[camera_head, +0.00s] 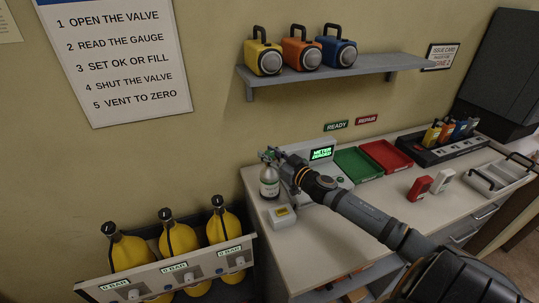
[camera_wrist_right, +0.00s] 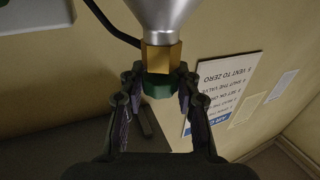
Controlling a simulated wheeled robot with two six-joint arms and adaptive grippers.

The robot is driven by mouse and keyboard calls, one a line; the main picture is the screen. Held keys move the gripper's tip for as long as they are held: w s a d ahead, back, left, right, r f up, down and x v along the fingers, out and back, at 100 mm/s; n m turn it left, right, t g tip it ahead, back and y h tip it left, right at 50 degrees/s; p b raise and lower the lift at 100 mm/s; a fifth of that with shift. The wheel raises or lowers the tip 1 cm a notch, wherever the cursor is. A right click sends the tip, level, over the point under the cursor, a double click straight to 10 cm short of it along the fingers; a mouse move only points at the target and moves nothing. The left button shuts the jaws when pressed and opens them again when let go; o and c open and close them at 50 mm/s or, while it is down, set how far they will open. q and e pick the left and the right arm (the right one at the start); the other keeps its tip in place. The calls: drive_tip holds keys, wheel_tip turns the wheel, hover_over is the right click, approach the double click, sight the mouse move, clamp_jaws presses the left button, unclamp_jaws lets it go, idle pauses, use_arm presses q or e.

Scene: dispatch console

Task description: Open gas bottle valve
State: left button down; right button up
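The gas bottle (camera_head: 269,183) is a small pale cylinder with a green-marked label. It stands upright at the left end of the console in the head view. My right gripper (camera_head: 271,156) is at its top, the arm coming in from the lower right. In the right wrist view the bottle's silver shoulder (camera_wrist_right: 165,14), brass collar (camera_wrist_right: 161,57) and green valve knob (camera_wrist_right: 158,88) show upside down. My right gripper also shows there (camera_wrist_right: 160,94), its fingers close on both sides of the knob and seemingly touching it. My left gripper is out of view.
Beside the bottle are a small white box (camera_head: 282,215) and a meter showing green text (camera_head: 321,154). Green (camera_head: 358,165) and red (camera_head: 386,156) trays lie behind my arm. A rack of yellow bottles (camera_head: 168,268) is at lower left. The front counter is mostly clear.

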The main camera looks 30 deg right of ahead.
sight(270, 153)
drive_tip(key=o, duration=0.5)
drive_tip(key=shift+r, duration=0.1)
wheel_tip(270, 153, up, 10)
drive_tip(key=shift+f, duration=0.15)
idle(0.6)
